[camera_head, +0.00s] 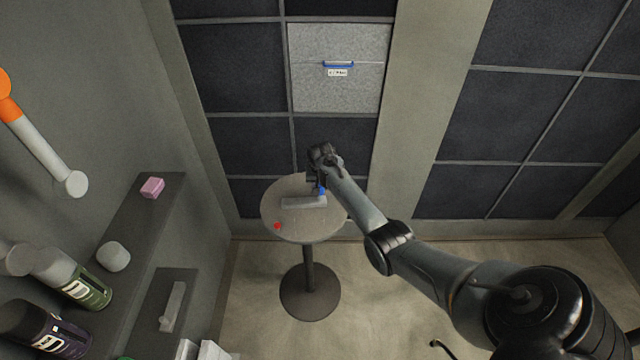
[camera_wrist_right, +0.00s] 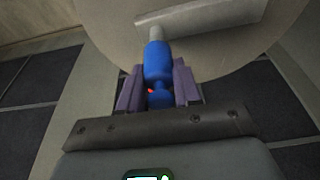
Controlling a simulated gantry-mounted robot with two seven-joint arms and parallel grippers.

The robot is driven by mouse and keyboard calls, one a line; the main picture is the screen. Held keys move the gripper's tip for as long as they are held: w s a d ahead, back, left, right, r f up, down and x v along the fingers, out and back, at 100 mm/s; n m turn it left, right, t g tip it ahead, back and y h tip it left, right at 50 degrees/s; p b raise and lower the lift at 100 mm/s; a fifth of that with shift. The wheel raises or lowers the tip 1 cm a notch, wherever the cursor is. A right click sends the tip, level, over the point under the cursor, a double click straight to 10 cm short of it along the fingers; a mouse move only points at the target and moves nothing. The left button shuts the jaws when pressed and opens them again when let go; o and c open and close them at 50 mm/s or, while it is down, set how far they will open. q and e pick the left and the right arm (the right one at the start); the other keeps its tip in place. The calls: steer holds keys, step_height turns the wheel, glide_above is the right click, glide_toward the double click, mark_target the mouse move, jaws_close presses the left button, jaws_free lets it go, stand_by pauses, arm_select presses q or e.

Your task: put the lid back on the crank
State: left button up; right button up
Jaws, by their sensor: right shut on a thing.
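A small round table (camera_head: 280,190) stands in the middle of the head view. A long pale grey bar (camera_head: 300,202) lies on it and also shows in the right wrist view (camera_wrist_right: 205,17). A small red thing (camera_head: 277,226) lies near the table's left front edge. My right gripper (camera_head: 321,184) is over the table's back right part. Its purple fingers (camera_wrist_right: 159,86) are shut on a waisted blue piece (camera_wrist_right: 158,62), whose pale tip lies close to the bar; I cannot tell whether they touch. I cannot tell which piece is the lid or the crank. My left gripper is out of view.
Left of the table are a pink block (camera_head: 152,187), a whitish rounded lump (camera_head: 113,256) and a green bottle (camera_head: 84,288) on a dark shelf. Behind the table, a grey wall panel (camera_head: 340,45) has a blue handle. Open floor surrounds the table base.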

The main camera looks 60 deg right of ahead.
steer(key=o, duration=1.6)
steer(key=shift+c, duration=0.2)
steer(key=shift+r, duration=0.1)
steer(key=shift+r+p, duration=0.35)
steer(key=shift+p, duration=0.1)
step_height(320, 180, up, 4)
steer(key=p, duration=0.4)
steer(key=shift+r, duration=0.1)
steer(key=shift+r+p, duration=1)
steer(key=shift+p, duration=0.35)
steer(key=shift+c, duration=0.3)
